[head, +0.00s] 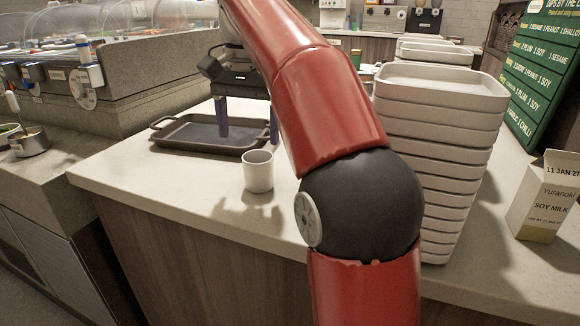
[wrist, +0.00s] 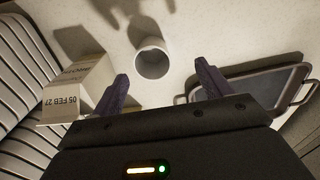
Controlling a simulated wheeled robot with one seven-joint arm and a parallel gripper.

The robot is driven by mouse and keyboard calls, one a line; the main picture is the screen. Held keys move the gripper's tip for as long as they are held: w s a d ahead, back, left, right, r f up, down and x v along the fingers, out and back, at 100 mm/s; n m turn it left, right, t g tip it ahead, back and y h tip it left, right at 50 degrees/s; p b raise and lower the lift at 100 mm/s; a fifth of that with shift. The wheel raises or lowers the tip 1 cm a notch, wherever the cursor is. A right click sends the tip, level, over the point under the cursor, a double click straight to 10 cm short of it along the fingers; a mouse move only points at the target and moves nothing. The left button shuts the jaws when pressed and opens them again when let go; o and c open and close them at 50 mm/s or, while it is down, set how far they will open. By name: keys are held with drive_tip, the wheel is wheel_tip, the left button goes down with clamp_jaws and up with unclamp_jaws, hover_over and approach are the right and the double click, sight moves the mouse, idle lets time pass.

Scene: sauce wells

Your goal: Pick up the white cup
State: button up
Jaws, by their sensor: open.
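The white cup (head: 258,172) stands upright on the pale counter, in front of the dark tray, in the head view. In the wrist view it shows from above with its open mouth (wrist: 152,62) toward me, ahead of and between the two fingers. My gripper (head: 248,138) has two purple fingers pointing down, spread apart with nothing between them. It hovers behind and above the cup in the head view, over the tray's side. In the wrist view the gripper (wrist: 162,72) is apart from the cup.
A dark handled tray (head: 180,145) lies behind the cup. Tall stacked pale trays (head: 440,85) stand right of my arm. A soy milk carton (head: 545,195) is at far right. A carton dated 05 FEB 27 (wrist: 82,88) sits left of the gripper in the wrist view.

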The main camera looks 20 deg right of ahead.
sight(258, 162)
drive_tip(key=f, duration=0.1)
drive_tip(key=d+f, duration=0.1)
drive_tip(key=shift+f, duration=0.35)
wheel_tip(258, 162, down, 5)
drive_tip(key=shift+s+d+f+b, duration=0.1)
drive_tip(key=shift+d+b, duration=0.05)
drive_tip(key=shift+b, duration=0.5)
drive_tip(key=c, duration=1.1)
